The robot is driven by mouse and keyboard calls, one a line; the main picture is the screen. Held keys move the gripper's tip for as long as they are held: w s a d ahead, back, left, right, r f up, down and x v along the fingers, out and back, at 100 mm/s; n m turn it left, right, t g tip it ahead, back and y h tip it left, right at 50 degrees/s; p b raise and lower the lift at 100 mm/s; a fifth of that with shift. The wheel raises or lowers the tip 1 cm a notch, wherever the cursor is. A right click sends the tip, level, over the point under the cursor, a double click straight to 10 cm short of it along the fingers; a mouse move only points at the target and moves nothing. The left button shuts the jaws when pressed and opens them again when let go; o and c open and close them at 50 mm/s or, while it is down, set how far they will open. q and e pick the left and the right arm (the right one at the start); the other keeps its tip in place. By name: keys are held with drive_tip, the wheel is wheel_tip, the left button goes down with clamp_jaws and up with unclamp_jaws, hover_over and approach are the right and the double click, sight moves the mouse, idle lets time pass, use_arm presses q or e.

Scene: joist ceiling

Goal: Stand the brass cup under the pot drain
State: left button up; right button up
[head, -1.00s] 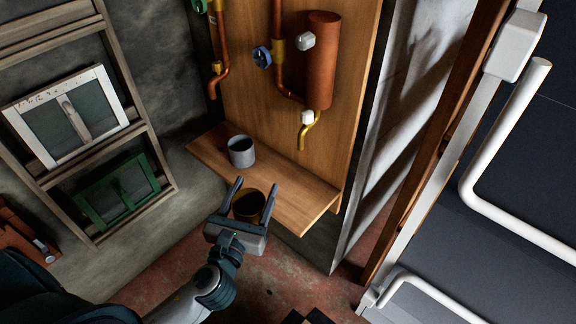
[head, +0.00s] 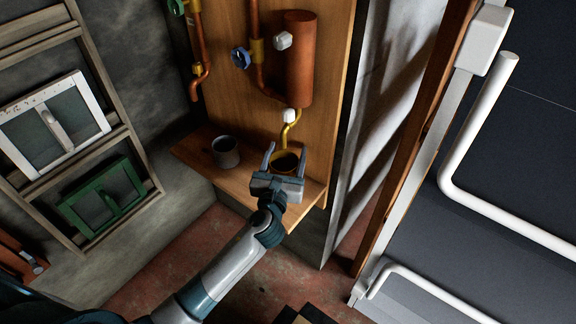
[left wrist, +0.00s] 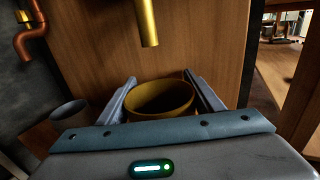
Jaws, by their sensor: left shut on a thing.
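The brass cup (head: 285,160) is upright between the two fingers of my left gripper (head: 284,158), which is shut on it. It is over the right part of the wooden shelf (head: 238,180); I cannot tell whether its base touches the shelf. The copper pot (head: 300,60) hangs on the wooden back panel. Its yellow drain pipe (head: 290,128) curves down to just above the cup. In the left wrist view the drain's end (left wrist: 149,40) is above and slightly left of the brass cup's mouth (left wrist: 160,98). My right gripper is out of view.
A grey cup (head: 225,152) stands on the shelf to the left, and also shows in the left wrist view (left wrist: 70,115). Copper pipes (head: 197,50) with a blue valve (head: 240,58) run up the panel. A wooden post (head: 420,130) and white rails are at the right.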

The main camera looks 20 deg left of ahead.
use_arm(q)
drive_tip(key=shift+a+f, duration=0.1)
drive_tip(key=shift+f, duration=0.6)
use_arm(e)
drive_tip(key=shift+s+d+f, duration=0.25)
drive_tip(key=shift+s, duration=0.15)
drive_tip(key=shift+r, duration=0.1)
